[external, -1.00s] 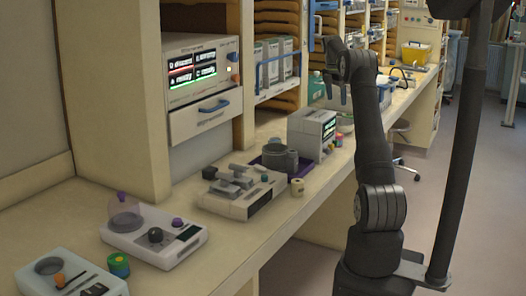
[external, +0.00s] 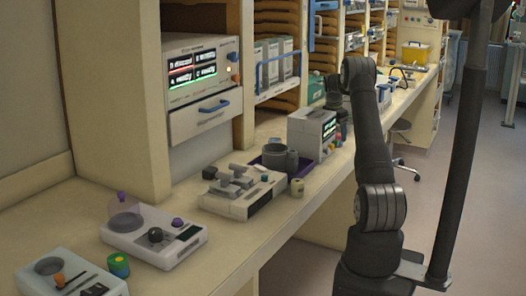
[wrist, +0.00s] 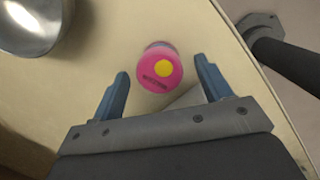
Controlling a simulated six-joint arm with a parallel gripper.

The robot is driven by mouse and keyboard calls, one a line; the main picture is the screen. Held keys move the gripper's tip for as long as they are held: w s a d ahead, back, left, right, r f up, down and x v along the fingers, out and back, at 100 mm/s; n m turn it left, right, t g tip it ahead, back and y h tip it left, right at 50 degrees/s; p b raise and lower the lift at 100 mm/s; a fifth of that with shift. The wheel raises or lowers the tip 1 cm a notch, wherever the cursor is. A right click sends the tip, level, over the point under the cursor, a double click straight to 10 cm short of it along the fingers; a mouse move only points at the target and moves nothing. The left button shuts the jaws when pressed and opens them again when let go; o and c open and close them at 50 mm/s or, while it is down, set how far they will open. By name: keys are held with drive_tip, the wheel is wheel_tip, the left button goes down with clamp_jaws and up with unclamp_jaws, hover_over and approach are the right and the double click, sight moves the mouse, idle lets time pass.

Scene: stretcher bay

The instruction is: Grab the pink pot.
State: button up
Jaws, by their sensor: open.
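My gripper (wrist: 161,66) is open, with one blue-grey finger on each side of the pot and a gap visible on both sides. I cannot tell how far the fingertips reach down beside it. In the external view my gripper (external: 342,128) is low over the counter beside the grey monitor box, and the pink pot cannot be made out there.
A shiny metal bowl (wrist: 32,22) stands at upper left in the wrist view. The counter edge runs to the right of the pot, with a dark pole (wrist: 290,58) beyond. In the external view, the monitor box (external: 310,130) and a purple tray (external: 258,163) are nearby.

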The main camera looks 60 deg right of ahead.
wheel_tip(320, 180, down, 2)
drive_tip(key=shift+d, duration=0.15)
drive_tip(key=shift+c, duration=0.2)
drive_tip(key=c, duration=1)
drive_tip(key=shift+r, duration=0.1)
